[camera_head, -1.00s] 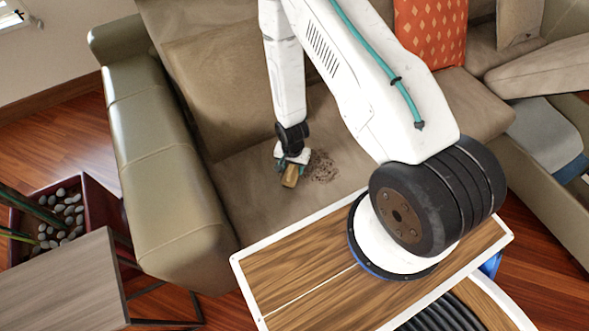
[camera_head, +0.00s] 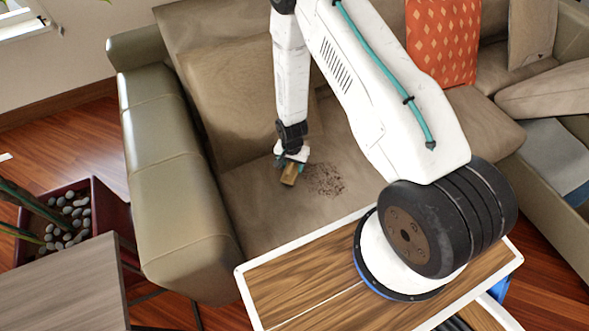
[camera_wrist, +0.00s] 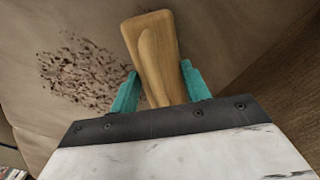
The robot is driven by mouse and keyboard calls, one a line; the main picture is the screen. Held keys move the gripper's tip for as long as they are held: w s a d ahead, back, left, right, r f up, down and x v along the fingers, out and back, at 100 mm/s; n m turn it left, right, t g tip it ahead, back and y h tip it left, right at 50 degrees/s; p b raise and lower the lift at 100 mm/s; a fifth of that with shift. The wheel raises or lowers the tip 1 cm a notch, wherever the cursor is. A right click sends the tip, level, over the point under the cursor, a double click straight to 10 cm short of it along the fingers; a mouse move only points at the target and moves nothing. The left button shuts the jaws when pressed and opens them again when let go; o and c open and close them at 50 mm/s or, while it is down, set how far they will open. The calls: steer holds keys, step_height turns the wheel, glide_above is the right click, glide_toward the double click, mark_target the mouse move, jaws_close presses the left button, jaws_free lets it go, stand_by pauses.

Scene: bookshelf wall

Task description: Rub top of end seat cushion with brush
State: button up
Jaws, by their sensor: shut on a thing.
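The end seat cushion (camera_head: 262,215) is brown, beside the sofa's left armrest. A patch of dark brown specks (camera_head: 325,180) lies on its top; it also shows at the left of the wrist view (camera_wrist: 82,72). My gripper (camera_head: 290,165) is over this cushion, just left of the specks. Its teal fingers (camera_wrist: 158,92) are shut on the brush (camera_wrist: 152,50), whose wooden handle shows between them. The brush (camera_head: 289,175) is low at the cushion top; its bristles are hidden, so I cannot tell whether they touch.
The olive armrest (camera_head: 175,190) rises left of the cushion, and the backrest (camera_head: 215,90) stands behind. An orange patterned pillow (camera_head: 442,40) rests further right. A grey side table (camera_head: 65,285) and a pebble planter (camera_head: 105,215) stand at the left.

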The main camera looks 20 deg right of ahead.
steer(key=shift+w+f, duration=0.2)
steer(key=shift+w, duration=1.4)
steer(key=shift+d+r, duration=0.1)
steer(key=shift+d, duration=0.8)
steer(key=shift+s, duration=10.05)
steer(key=shift+d, duration=0.95)
steer(key=shift+w, duration=10.1)
steer(key=shift+d, duration=0.9)
steer(key=shift+s, duration=1.85)
